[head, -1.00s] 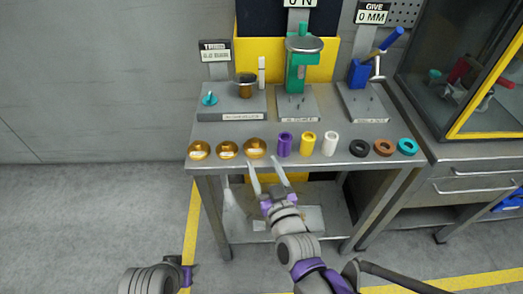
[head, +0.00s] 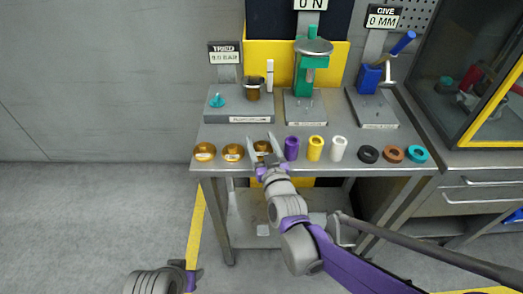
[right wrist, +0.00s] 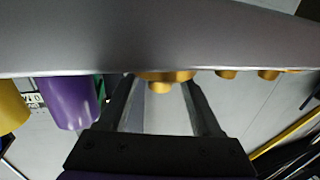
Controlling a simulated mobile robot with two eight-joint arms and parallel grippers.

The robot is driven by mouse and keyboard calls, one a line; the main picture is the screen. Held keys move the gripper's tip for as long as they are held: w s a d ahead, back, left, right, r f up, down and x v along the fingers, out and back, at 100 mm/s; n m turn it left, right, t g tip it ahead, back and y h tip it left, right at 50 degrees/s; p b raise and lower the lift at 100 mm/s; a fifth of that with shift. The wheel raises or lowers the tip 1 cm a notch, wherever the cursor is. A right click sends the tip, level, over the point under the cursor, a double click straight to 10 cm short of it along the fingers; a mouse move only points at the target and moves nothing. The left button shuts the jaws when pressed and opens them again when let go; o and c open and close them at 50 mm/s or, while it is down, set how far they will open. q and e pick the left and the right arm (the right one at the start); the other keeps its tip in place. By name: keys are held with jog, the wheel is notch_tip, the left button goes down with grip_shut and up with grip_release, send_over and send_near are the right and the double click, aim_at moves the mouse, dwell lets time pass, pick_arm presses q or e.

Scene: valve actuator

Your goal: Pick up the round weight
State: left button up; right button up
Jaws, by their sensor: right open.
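Three round gold weights stand in a row at the front left of the workbench: a left one (head: 204,151), a middle one (head: 233,152) and a right one (head: 262,147). My right gripper (head: 264,150) is open at the right one, with a finger on either side of it. In the right wrist view, which appears upside down, the right gold weight (right wrist: 161,82) shows between the spread fingers (right wrist: 158,90). I cannot tell whether the fingers touch it. Part of my left arm shows at the lower left of the head view, but its fingers do not.
A purple cylinder (head: 291,148) stands close to the right finger, with yellow (head: 315,148) and white (head: 338,149) ones beyond. Black (head: 368,154), brown (head: 392,154) and teal (head: 417,154) rings lie further right. Test stands fill the bench's back (head: 207,135).

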grip_shut()
dwell(1.4)
